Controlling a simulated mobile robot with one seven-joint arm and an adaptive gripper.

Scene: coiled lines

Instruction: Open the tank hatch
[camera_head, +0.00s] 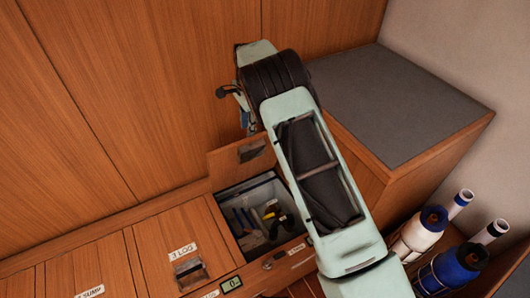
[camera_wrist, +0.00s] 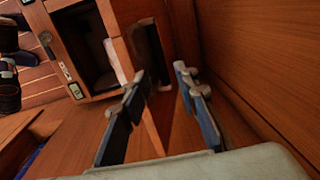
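A wooden hatch lid (camera_head: 240,158) stands raised at the back of an open compartment (camera_head: 232,195) in the head view. Its dark recessed pull shows near the top. I cannot read a tank label on it. The raised lid (camera_wrist: 131,20) also shows beyond my fingers in the wrist view, with the dark opening (camera_wrist: 92,55) at its left. My gripper (camera_head: 240,106) is above the lid, partly hidden by my arm. In the wrist view my gripper (camera_wrist: 162,100) has its two blue-padded fingers apart. The lid's edge appears between or just beyond them; contact is unclear.
Several tools lie inside the open compartment. A grey-topped box (camera_head: 395,105) stands at right. A wooden wall rises behind.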

